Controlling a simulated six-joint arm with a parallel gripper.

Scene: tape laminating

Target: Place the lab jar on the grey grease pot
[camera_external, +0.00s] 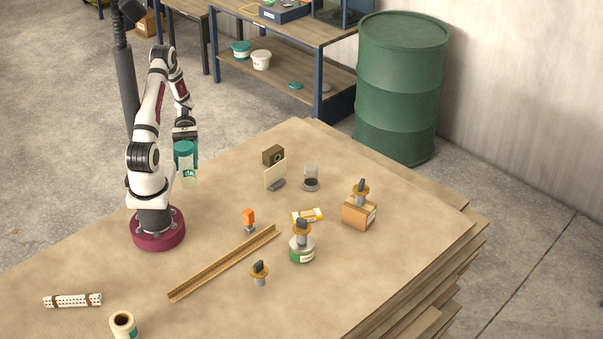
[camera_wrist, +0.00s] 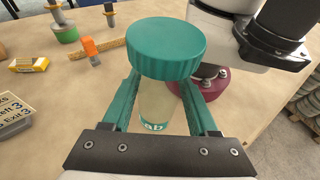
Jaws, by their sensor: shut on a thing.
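The lab jar (camera_external: 188,172) is clear with a teal screw lid and a label. My gripper (camera_external: 186,142) is shut on it, and the jar hangs upright in the air beside my arm. A grey pot with a green band (camera_external: 302,252), which looks like the grease pot, stands on the table to the right, well apart from the jar. A brown-flanged piece with a black handle (camera_external: 302,228) sits on its top.
An angled brown rail (camera_external: 222,262) lies between my base and the pot. An orange-topped piece (camera_external: 249,217), a yellow box (camera_external: 308,215), a clear-domed jar (camera_external: 311,178), an upright card (camera_external: 275,173) and a cardboard box (camera_external: 358,215) stand around.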

